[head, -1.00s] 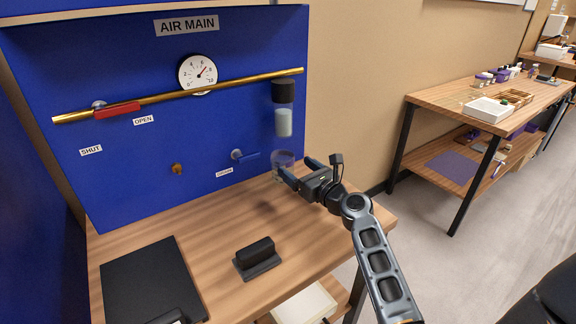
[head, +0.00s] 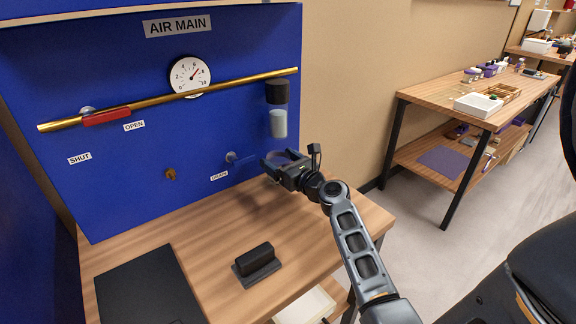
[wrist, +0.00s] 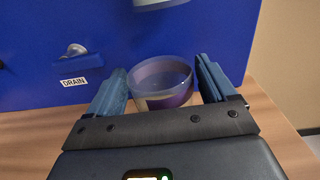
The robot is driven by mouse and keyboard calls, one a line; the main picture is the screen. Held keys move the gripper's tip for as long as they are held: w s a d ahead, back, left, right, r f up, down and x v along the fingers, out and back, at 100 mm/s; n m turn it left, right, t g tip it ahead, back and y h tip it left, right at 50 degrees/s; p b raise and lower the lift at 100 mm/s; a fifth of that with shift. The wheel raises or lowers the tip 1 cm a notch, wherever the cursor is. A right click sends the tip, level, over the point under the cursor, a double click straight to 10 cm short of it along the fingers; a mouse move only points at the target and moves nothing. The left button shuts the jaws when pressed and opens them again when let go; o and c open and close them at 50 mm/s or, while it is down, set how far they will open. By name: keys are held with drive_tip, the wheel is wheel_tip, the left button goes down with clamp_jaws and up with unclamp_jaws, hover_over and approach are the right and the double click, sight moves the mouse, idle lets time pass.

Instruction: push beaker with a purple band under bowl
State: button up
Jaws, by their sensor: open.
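A clear beaker with a purple band (wrist: 163,83) stands upright on the bench between my gripper's two fingers in the wrist view. In the head view the beaker (head: 286,156) is mostly hidden behind the gripper. My gripper (head: 281,160) is open and low over the bench; its fingers (wrist: 160,82) flank the beaker, with a gap at least on the right. The bowl (head: 278,123) is a clear cylinder with a dark cap hanging from the brass pipe, above the beaker. Its bottom (wrist: 160,3) shows at the wrist view's top edge, above and seemingly beyond the beaker.
The blue panel (head: 120,170) stands behind, with a drain valve (head: 232,157) left of the beaker. A black block on a base (head: 256,264) and a dark mat (head: 150,290) lie on the bench front. The bench middle is clear.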

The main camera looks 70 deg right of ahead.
sight(272, 154)
drive_tip(key=shift+x, duration=1.5)
drive_tip(key=shift+c, duration=0.5)
drive_tip(key=c, duration=0.6)
